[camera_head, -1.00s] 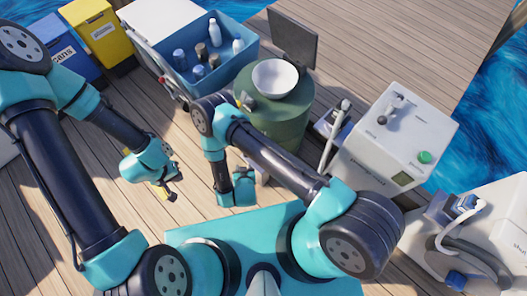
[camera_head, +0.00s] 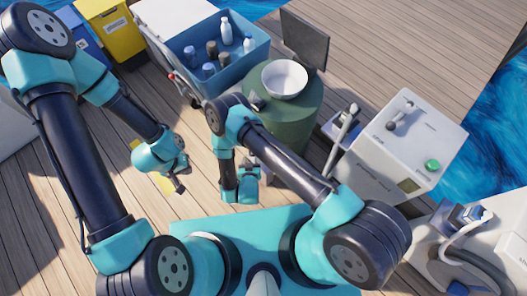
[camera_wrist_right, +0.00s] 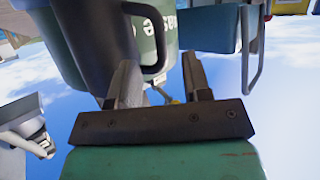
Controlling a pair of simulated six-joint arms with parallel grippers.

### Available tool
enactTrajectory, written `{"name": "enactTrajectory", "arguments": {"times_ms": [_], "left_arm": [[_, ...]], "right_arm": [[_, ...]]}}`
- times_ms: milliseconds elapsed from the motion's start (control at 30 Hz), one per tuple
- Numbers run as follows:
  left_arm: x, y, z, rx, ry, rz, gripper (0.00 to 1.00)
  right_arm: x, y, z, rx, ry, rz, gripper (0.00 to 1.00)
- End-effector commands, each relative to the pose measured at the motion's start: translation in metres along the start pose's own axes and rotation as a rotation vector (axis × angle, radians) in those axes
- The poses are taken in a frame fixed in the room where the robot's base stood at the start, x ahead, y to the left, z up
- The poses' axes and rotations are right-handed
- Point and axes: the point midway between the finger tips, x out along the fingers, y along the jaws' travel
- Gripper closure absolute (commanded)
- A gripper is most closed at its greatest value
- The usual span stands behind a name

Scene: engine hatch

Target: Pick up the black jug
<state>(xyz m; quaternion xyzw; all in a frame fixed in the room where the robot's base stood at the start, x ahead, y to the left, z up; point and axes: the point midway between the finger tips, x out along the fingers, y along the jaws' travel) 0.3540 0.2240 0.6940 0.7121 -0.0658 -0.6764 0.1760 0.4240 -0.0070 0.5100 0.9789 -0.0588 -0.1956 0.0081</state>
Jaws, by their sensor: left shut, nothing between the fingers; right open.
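Two dark bottles stand in the blue crate (camera_head: 257,58) in the head view, one at the left (camera_head: 211,48) and one at the right (camera_head: 227,55). My left gripper (camera_head: 180,187) is shut and empty above the deck, left of my right arm. My right gripper (camera_wrist_right: 160,76) is open and empty in the right wrist view, apart from the crate.
A green barrel (camera_head: 290,117) bearing a white bowl (camera_head: 285,78) stands behind my right arm. A white machine (camera_head: 395,150) with a green button stands to its right. Yellow (camera_head: 113,30) and blue bins stand at the back left.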

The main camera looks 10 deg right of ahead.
Motion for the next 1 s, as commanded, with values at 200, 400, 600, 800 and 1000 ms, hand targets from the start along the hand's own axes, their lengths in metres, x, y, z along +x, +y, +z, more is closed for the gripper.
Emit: {"name": "enactTrajectory", "arguments": {"times_ms": [200, 400, 600, 800, 1000], "left_arm": [[0.0, 0.0, 0.0, 0.0, 0.0, 0.0, 1.0], [0.0, 0.0, 0.0, 0.0, 0.0, 0.0, 1.0], [0.0, 0.0, 0.0, 0.0, 0.0, 0.0, 1.0], [0.0, 0.0, 0.0, 0.0, 0.0, 0.0, 1.0], [0.0, 0.0, 0.0, 0.0, 0.0, 0.0, 1.0]], "right_arm": [[0.001, 0.0, 0.0, 0.0, 0.0, 0.0, 0.56], [0.02, 0.001, 0.0, 0.003, 0.0, 0.003, 0.56], [0.045, 0.0, 0.0, 0.002, 0.0, 0.002, 0.56], [0.05, 0.0, 0.0, 0.0, 0.0, 0.0, 0.56], [0.05, 0.0, 0.0, 0.0, 0.0, 0.0, 0.56]]}}
